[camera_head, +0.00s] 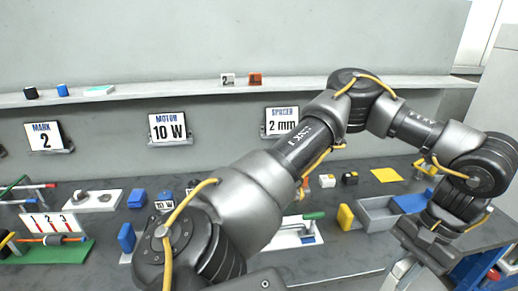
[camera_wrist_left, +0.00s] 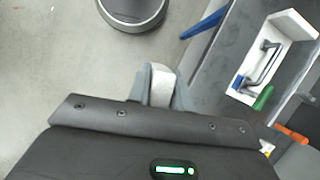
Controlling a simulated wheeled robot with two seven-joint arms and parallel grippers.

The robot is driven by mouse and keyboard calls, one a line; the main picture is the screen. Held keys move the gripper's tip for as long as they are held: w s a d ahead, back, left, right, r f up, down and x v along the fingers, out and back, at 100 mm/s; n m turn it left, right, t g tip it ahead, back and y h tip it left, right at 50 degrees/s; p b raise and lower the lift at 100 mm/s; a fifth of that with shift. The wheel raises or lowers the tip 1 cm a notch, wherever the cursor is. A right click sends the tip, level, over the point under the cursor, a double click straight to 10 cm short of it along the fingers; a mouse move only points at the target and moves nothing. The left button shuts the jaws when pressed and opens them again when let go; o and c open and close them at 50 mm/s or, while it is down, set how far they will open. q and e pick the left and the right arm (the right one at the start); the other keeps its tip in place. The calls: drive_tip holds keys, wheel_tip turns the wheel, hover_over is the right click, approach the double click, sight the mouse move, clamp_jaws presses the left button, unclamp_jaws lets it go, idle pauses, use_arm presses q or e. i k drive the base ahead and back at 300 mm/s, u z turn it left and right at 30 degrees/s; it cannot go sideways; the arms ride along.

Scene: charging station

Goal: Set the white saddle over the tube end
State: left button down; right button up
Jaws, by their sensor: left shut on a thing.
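My left arm crosses the head view and bends down to the right, with its gripper (camera_head: 402,270) low at the table's front edge. In the left wrist view my left gripper (camera_wrist_left: 160,90) is shut on a small white piece (camera_wrist_left: 161,78), seemingly the white saddle, with grey fingers on both sides. Floor lies behind the piece in that view. A white fixture (camera_wrist_left: 297,24) with a grey clamp and green handle (camera_wrist_left: 263,97) stands apart to its right; the handle also shows in the head view (camera_head: 313,215). I cannot single out the tube end. My right gripper is not in view.
A grey open bin (camera_head: 375,214), a yellow block (camera_head: 345,217) and a blue piece (camera_head: 411,201) are near the gripper. A green board (camera_head: 50,254) with a 1-2-3 card is at the left. A shelf (camera_head: 150,97) runs along the back wall. My arm hides the table's middle.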

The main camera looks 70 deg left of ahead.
sight(80, 251)
drive_tip(key=k, duration=0.85)
drive_tip(key=u, duration=1.9)
